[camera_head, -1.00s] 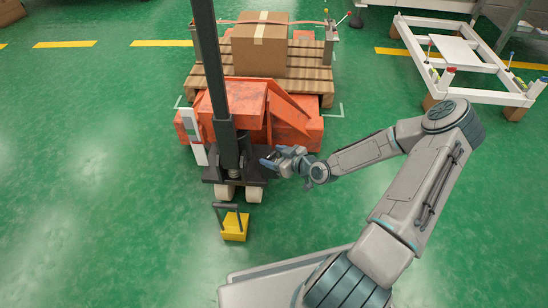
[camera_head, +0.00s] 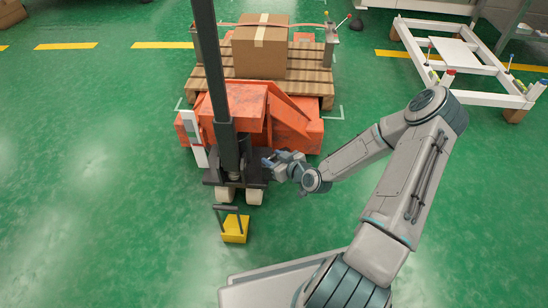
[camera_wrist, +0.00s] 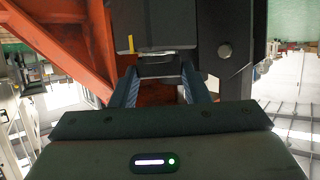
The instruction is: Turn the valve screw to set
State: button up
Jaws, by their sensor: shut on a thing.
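The valve screw (camera_wrist: 160,68) appears in the wrist view as a small dark piece between my fingertips, under a dark block with a yellow mark. My gripper (camera_wrist: 160,80) is shut on it, one finger on each side. Its exact turn angle cannot be told. In the head view, my gripper (camera_head: 269,162) is at the right side of the black mast base of the orange lift truck (camera_head: 292,128). The screw is too small and hidden to make out there.
The dark mast (camera_head: 222,95) rises just left of my gripper. A pallet (camera_head: 312,88) carries a cardboard box (camera_head: 260,50) behind. A yellow pedal (camera_head: 235,228) is in front. A white frame (camera_head: 475,75) stands at back right. Green floor is clear at left.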

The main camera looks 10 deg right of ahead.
jog(key=m+h, duration=0.2)
jog(key=a+m+t+h+p, duration=0.1)
jog(key=m+h, duration=0.1)
jog(key=shift+s+h, duration=0.1)
jog(key=shift+h, duration=0.3)
jog(key=m+h+p, duration=0.2)
jog(key=m+h, duration=0.3)
jog(key=shift+h, duration=0.3)
jog(key=o, duration=1)
jog(key=shift+a, duration=0.1)
jog(key=p+v, duration=0.2)
jog(key=v, duration=0.4)
jog(key=p+v, duration=0.2)
jog(key=v, duration=0.5)
jog(key=shift+s+a+r+p, duration=0.1)
jog(key=shift+a+r+p, duration=0.1)
jog(key=shift+r+p, duration=0.15)
